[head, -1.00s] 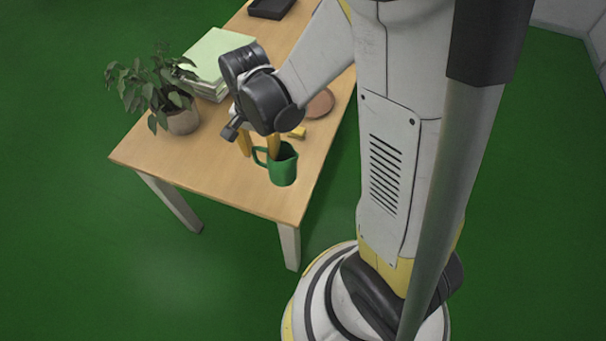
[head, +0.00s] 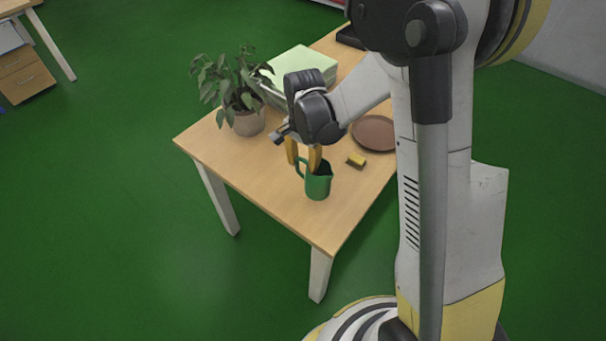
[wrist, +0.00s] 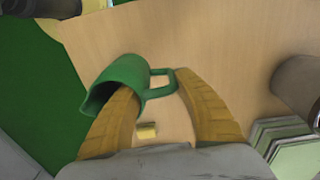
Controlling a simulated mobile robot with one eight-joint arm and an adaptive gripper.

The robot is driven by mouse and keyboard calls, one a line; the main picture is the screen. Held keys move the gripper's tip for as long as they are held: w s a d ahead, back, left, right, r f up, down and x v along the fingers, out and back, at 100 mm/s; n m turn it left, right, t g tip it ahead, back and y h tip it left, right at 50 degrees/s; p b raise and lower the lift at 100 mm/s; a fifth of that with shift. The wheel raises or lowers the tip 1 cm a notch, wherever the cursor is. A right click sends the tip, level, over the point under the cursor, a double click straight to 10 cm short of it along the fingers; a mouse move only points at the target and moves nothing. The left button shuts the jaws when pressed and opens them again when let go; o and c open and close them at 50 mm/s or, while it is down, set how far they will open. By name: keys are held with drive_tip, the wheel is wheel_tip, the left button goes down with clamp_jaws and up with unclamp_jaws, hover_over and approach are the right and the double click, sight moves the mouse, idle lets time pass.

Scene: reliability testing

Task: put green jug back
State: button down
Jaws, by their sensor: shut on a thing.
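The green jug (head: 318,185) is near the front right part of the wooden table in the head view, roughly upright. My gripper (head: 303,158) reaches down to it from above, its yellow fingers at the handle side, shut on the jug. In the wrist view the jug (wrist: 122,72) lies between and under the fingers. One finger overlaps its mouth and the other is by the outer side of the handle (wrist: 166,75). Whether the jug's base touches the table cannot be told.
On the table (head: 270,190) are a potted plant (head: 248,122), a pale green stack (head: 300,65), a brown round plate (head: 374,133) and a small yellow block (head: 356,160) near the jug. The front left of the tabletop is clear.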

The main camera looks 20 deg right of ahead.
sight(303, 175)
drive_tip(key=shift+f+b, duration=0.8)
drive_tip(key=shift+f, duration=1.1)
drive_tip(key=shift+f, duration=0.1)
drive_tip(key=shift+f, duration=0.15)
drive_tip(key=c, duration=0.9)
unclamp_jaws()
